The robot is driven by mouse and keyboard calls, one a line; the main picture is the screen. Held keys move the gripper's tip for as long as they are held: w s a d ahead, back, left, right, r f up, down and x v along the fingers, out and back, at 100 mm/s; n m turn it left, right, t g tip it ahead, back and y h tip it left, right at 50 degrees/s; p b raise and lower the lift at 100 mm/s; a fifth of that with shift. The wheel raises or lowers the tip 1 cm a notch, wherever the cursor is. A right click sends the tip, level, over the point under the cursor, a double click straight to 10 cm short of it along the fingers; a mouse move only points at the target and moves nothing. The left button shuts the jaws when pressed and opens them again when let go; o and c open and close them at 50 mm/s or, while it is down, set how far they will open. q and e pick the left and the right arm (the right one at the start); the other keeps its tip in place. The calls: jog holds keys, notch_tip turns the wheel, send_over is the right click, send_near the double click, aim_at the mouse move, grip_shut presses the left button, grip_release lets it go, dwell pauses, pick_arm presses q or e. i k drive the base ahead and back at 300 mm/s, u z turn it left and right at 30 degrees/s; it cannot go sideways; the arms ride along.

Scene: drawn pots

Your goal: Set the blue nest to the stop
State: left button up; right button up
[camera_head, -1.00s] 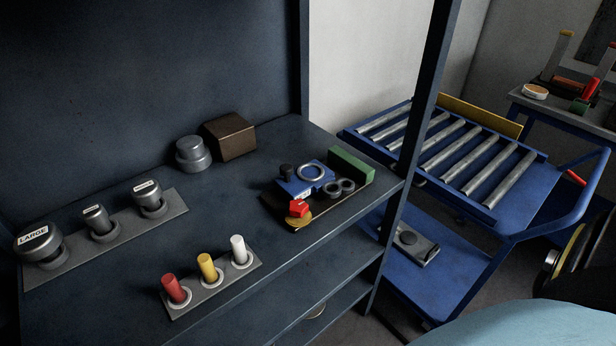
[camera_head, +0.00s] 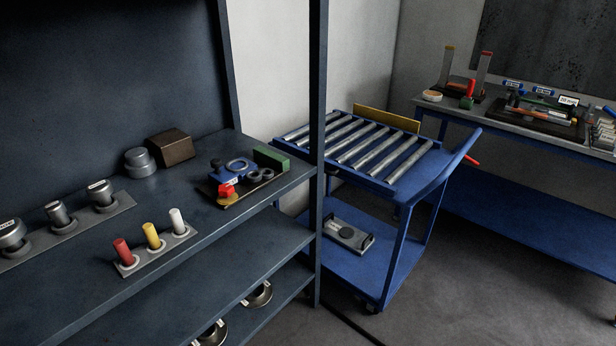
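A blue block with a light ring on top (camera_head: 238,168) sits on a small dark board (camera_head: 208,188) near the right end of the shelf's upper deck. A green block (camera_head: 271,159) stands at the board's back right edge. A red piece (camera_head: 226,191) lies at the board's front, and dark rings (camera_head: 260,175) lie between the blue and green blocks. Farther right, small blue-and-white labelled pieces (camera_head: 513,85) show on a grey bench (camera_head: 480,119); they are too small to make out. Neither of my grippers is in view.
Red, yellow and white pegs (camera_head: 151,236) and labelled metal knobs (camera_head: 60,217) stand on the shelf. A dark post (camera_head: 317,140) rises at its right corner. A blue roller cart (camera_head: 370,262) stands between shelf and bench. The floor (camera_head: 470,280) before cart and bench is clear.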

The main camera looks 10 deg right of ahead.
aim_at(236, 171)
jog(key=u, duration=1)
jog(key=k, duration=0.15)
jog(key=z, duration=1.85)
jog(key=i, duration=1.5)
jog(key=u, duration=1.6)
jog(key=i, duration=0.6)
jog(key=u, duration=0.65)
